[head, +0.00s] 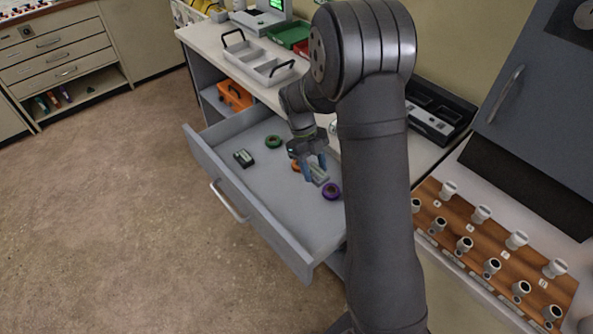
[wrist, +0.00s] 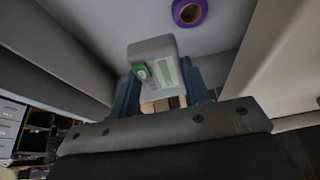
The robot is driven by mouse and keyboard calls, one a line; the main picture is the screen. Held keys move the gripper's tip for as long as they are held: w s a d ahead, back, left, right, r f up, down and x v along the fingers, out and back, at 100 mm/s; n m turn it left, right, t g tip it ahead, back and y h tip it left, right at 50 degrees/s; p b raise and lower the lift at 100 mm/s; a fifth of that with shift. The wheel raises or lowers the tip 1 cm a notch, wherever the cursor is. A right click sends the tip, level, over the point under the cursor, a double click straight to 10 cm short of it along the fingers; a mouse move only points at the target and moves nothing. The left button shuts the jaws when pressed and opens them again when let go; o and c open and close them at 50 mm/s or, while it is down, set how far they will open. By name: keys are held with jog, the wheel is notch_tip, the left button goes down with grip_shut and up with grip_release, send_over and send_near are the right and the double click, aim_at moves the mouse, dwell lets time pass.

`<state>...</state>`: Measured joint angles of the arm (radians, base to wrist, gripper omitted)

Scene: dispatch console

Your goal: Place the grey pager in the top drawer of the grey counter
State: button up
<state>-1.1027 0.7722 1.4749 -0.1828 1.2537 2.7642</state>
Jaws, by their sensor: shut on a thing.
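The grey pager (head: 319,177) is between the blue fingers of my gripper (head: 314,170), over the open top drawer (head: 227,166) of the grey counter (head: 207,42). In the wrist view the grey pager (wrist: 152,48) has a green patch at its left and sits between both fingers of my gripper (wrist: 165,88). My gripper is shut on it. I cannot tell whether the pager touches the drawer floor.
In the drawer lie a purple ring (head: 331,191), a green ring (head: 273,142), a partly hidden orange ring (head: 295,166) and a dark device (head: 244,158). The purple ring is close to the pager. The drawer's front left floor is clear.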

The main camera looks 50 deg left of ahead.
send_over(278, 195)
jog(key=a, duration=0.2)
jog(key=f, duration=0.7)
jog(key=shift+w+d+f, duration=0.1)
jog(key=shift+d+f, duration=0.1)
jog(key=shift+d, duration=0.05)
jog(key=shift+f, duration=1.95)
jog(key=shift+f, duration=0.1)
jog(key=o, duration=1)
jog(key=v, duration=1.2)
